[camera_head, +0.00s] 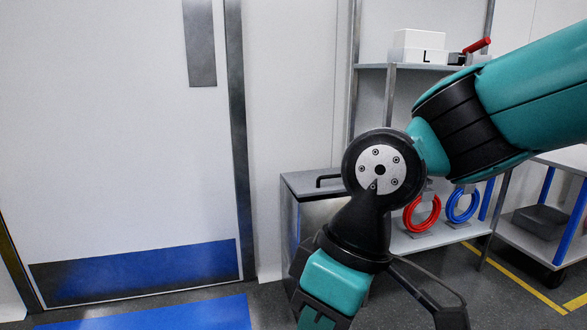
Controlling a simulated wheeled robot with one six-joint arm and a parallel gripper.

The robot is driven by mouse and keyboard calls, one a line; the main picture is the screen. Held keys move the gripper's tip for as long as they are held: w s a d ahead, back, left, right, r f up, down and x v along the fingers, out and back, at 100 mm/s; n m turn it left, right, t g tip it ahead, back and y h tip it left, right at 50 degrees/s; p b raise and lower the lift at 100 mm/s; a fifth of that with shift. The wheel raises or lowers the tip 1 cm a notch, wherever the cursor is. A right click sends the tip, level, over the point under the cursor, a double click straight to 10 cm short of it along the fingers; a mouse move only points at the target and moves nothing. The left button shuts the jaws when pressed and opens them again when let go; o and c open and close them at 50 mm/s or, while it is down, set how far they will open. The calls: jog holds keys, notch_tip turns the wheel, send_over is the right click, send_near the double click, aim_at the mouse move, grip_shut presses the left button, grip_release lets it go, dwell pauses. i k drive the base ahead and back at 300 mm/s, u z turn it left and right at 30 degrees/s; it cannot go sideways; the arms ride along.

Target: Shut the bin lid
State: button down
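The bin is a grey metal box (289,225) standing against the back wall, right of the door. Its grey lid (300,182) carries a black bar handle (326,180) and appears to lie flat on top; whether it is fully seated is not clear. My arm crosses in front of the bin and hides its right part and much of its front. My gripper (450,317) is low in front of the bin, partly cut off by the bottom edge. One dark finger shows at the right; the other fingertip is not clearly visible. Nothing is seen held.
A white door (110,130) with a blue kick plate is at the left, and a blue floor mat (170,316) lies before it. Right of the bin, a shelf (425,238) holds a red ring (411,221) and a blue ring (472,207). A white box (416,55) marked L sits above.

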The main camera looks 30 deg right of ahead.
aim_at(322, 182)
jog(key=u, duration=0.2)
jog(key=i, duration=0.65)
jog(key=z, duration=0.6)
jog(key=i, duration=0.45)
jog(key=z, duration=0.55)
